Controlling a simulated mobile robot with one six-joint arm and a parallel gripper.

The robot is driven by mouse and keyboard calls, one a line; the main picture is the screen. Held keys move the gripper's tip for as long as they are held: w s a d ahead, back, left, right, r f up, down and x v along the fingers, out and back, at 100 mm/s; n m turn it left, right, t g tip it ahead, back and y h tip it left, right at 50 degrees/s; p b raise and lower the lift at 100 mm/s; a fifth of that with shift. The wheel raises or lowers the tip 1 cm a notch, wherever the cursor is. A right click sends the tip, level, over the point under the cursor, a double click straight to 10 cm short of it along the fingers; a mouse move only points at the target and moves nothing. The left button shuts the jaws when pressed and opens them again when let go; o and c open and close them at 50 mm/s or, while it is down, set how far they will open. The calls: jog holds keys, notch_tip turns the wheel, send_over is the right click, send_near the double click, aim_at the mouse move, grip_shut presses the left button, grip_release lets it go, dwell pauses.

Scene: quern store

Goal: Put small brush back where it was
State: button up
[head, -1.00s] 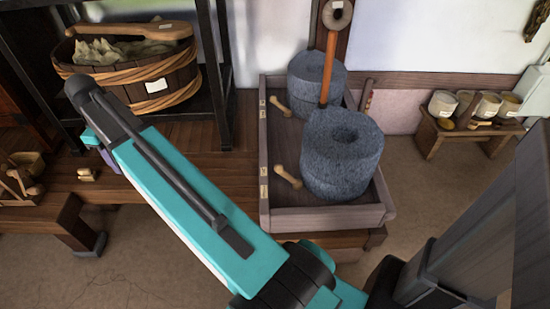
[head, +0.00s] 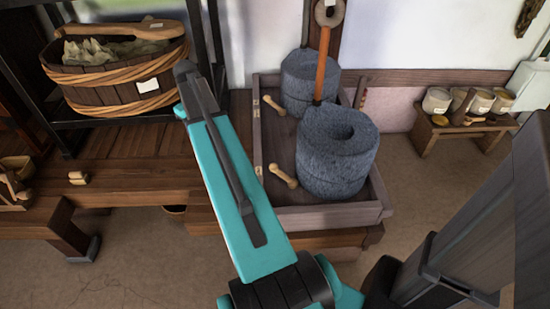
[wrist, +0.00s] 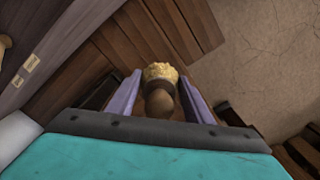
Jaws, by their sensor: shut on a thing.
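My gripper (wrist: 160,78) shows in the wrist view with its two purple fingers shut on the small brush. The small brush (wrist: 158,102) has a rounded brown handle toward the camera and pale yellow bristles pointing away, above the dark plank platform. In the head view my arm hides the gripper and the brush. The grey wooden tray (head: 330,217) stands right of my arm, with small labels on its left rim. Two pale, knob-ended wooden tools (head: 275,105) (head: 283,177) lie inside it near that rim. The tray's labelled rim (wrist: 50,45) also shows at the wrist view's left.
Two grey querns stand in the tray, the near one (head: 337,165) and the far one (head: 309,85), with an orange-brown upright handle (head: 324,60). A tub (head: 120,85) sits on a black rack at left. A small block (head: 78,178) lies on the platform. A bench (head: 440,135) holds pots.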

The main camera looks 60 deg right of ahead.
jog(key=s+d+f+m, duration=0.35)
jog(key=s+d, duration=0.45)
jog(key=d, duration=0.4)
jog(key=m+b, duration=0.2)
jog(key=m, duration=0.1)
send_over(275, 158)
notch_tip(275, 158, down, 5)
jog(key=shift+d+r, duration=0.1)
jog(key=shift+r, duration=0.05)
jog(key=shift+f, duration=3.1)
jog(key=shift+f, duration=1.85)
jog(key=shift+f, duration=0.15)
jog(key=o, duration=0.9)
